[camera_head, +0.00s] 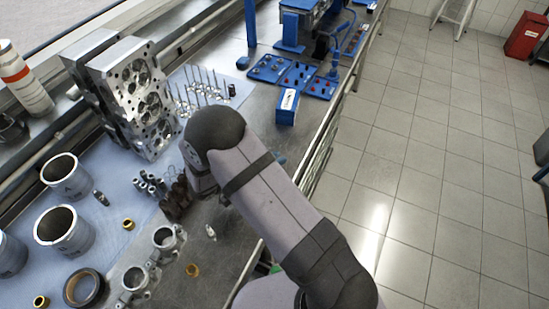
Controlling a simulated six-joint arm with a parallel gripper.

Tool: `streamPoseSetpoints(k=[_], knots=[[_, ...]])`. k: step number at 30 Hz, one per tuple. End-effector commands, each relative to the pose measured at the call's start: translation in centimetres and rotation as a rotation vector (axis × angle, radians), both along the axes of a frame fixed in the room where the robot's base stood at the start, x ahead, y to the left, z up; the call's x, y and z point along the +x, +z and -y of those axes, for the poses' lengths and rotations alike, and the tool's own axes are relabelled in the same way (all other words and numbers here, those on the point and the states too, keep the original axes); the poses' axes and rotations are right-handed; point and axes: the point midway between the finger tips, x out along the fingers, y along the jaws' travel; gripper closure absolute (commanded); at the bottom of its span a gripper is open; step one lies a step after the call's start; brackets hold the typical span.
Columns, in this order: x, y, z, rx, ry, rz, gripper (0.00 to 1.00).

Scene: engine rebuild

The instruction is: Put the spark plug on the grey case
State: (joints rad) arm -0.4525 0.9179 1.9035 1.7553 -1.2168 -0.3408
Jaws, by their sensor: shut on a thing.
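A small upright piece with a white top (210,232) stands on the bare metal bench just left of my arm; it looks like a spark plug, but it is too small to be sure. A small dark piece with a pale tip (101,197) lies on the blue mat, also too small to name surely. A grey metal casting with two round openings (155,264) lies at the lower middle; I cannot tell if it is the grey case. My gripper is hidden behind my arm, so its jaws and anything in them do not show.
A cylinder head (140,97) stands at the back left, with several valves (203,88) beside it. Grey cylinder sleeves (63,230) stand on the mat's left side. Brass rings (192,270) lie nearby. Blue trays (296,77) and a blue box (287,106) sit near the bench's right edge.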

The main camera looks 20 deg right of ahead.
Motion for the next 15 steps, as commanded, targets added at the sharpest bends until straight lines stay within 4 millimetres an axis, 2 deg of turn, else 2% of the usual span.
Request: streamPoseSetpoints(k=[8, 9, 11, 15], knots=[[0.01, -0.35, 0.0, 0.0, 0.0, 0.0, 1.0], [0.01, -0.31, 0.0, 0.0, 0.0, 0.0, 0.8], [0.01, -0.27, 0.0, 0.0, 0.0, 0.0, 0.66], [0.01, -0.27, -0.01, 0.0, 0.0, 0.0, 0.66]])
